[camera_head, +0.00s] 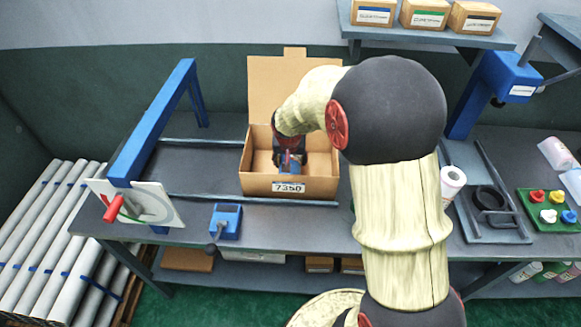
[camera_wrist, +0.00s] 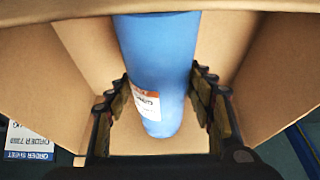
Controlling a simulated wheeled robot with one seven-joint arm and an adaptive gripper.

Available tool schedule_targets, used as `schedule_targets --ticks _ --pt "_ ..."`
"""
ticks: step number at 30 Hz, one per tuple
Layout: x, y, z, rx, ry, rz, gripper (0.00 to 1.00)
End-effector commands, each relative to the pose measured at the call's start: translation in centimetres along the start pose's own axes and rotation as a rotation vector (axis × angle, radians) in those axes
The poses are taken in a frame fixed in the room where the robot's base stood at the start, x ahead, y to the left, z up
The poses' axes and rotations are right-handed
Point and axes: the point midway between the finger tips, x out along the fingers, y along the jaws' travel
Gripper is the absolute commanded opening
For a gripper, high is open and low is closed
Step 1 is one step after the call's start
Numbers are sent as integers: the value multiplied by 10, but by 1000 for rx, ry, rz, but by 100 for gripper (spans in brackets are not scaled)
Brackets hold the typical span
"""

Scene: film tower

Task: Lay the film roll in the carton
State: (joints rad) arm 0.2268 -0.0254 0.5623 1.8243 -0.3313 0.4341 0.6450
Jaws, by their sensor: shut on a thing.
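The open carton (camera_head: 322,182) stands on the bench with its lid flap up at the back and a "7350" label on its front. My gripper (camera_head: 288,158) reaches down inside it; my arm hides part of the carton's right side. In the wrist view, my gripper (camera_wrist: 162,108) is shut on the blue film roll (camera_wrist: 158,55), which has a white and orange label. The roll is between the two fingers, with the carton's cardboard walls (camera_wrist: 268,70) around it. Whether the roll touches the carton floor cannot be told. In the head view only a little blue shows between the fingers.
A blue frame (camera_head: 155,120) with a red-handled plate stands left of the carton. A small blue device (camera_head: 226,221) sits in front. A white roll (camera_head: 453,182), a dark tray and a green tray (camera_head: 548,208) lie to the right. Small boxes (camera_head: 424,14) line the shelf above.

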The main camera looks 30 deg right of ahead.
Motion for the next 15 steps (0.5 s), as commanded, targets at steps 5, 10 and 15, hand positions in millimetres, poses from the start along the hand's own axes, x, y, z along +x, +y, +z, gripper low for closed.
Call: schedule_targets --ticks 5,10,15 --pt "24 0 8 0 4 -1 5" --pt "24 0 8 0 4 -1 5" --pt "25 0 9 0 4 -1 5"
